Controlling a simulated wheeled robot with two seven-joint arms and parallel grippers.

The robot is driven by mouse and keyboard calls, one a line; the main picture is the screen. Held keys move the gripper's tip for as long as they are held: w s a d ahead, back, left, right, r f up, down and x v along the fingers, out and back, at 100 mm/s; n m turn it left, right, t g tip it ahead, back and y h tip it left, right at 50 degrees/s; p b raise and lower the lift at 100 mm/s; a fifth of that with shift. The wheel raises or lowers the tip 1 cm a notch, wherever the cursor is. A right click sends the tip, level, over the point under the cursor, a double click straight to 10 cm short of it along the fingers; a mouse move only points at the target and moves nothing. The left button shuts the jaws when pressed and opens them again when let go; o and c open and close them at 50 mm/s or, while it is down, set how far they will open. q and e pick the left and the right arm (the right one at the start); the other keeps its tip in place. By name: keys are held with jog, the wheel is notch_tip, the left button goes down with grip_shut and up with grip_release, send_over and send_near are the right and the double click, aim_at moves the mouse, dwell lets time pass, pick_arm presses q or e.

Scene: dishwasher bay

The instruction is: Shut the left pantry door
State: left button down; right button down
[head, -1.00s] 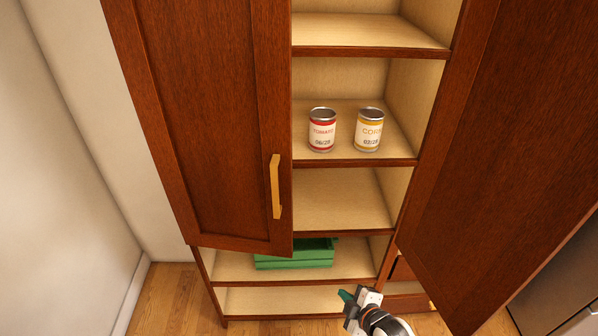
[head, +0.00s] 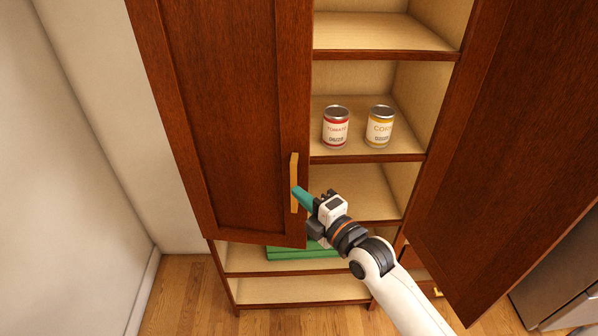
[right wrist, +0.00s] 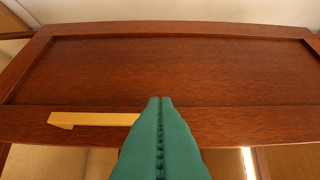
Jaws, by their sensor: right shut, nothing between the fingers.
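The left pantry door (head: 235,120) is dark red-brown wood and stands partly open at the left of the cabinet in the head view. Its yellow bar handle (head: 294,175) is near its lower right edge. My right gripper (head: 298,193) has green fingers, shut and empty, with the tips at the handle's lower part; I cannot tell whether they touch. In the right wrist view the door (right wrist: 170,75) fills the middle, the handle (right wrist: 95,119) lies left of the fingers (right wrist: 160,105), and the tips overlap the door's edge strip. My left gripper is not in view.
The right pantry door (head: 500,130) stands wide open. A tomato can (head: 335,128) and a corn can (head: 379,127) stand on a middle shelf. A green crate (head: 290,253) sits on a low shelf, partly hidden. A white wall (head: 80,150) is at the left.

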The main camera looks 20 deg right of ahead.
jog(key=w, duration=0.2)
jog(key=w+d+p, duration=0.1)
jog(key=w, duration=0.2)
jog(key=shift+w, duration=0.25)
